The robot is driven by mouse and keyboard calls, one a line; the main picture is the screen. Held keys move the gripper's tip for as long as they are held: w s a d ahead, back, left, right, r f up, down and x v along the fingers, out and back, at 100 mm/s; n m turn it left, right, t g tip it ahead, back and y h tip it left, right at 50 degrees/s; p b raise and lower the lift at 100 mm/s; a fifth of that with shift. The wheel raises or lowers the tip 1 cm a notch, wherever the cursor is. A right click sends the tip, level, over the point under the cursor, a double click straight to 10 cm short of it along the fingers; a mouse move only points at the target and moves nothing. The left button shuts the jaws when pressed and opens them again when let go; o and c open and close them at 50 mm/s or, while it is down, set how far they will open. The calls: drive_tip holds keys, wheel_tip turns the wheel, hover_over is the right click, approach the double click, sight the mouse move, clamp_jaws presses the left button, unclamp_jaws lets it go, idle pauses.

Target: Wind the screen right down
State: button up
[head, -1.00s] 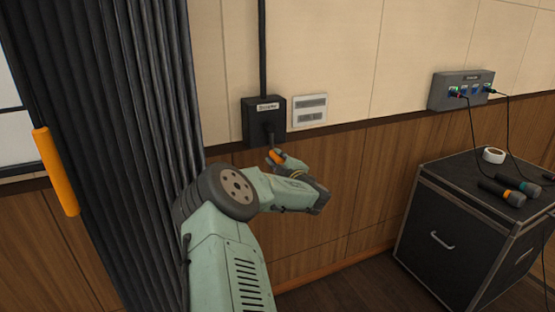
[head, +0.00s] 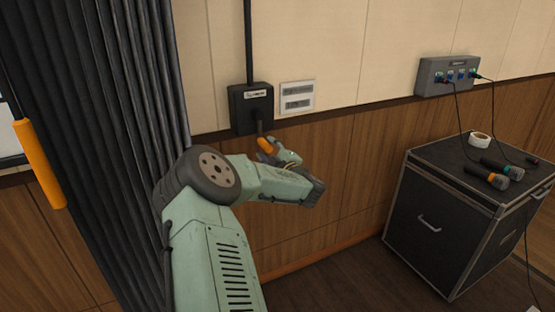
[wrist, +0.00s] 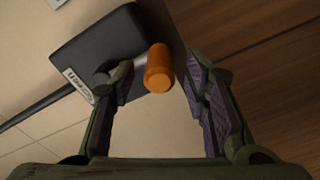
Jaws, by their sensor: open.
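The black winder box (head: 251,108) is fixed to the wall below a dark vertical conduit, with a white label on its front. A short dark crank below it ends in an orange handle (head: 265,146). In the wrist view the orange handle (wrist: 158,68) stands between the tips of my gripper (wrist: 160,80). The jaws are open, with a visible gap on the right side of the handle and a smaller one on the left. In the head view my gripper (head: 274,151) is at the handle, its fingers partly hidden.
A white wall plate (head: 296,97) sits right of the box. A dark curtain (head: 110,110) hangs at left, with an orange bar (head: 40,163) beside it. A black case (head: 430,215) with microphones and tape stands at right, below a grey socket box (head: 447,76).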

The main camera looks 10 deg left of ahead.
drive_tip(key=v, duration=0.9)
drive_tip(key=shift+s, duration=0.1)
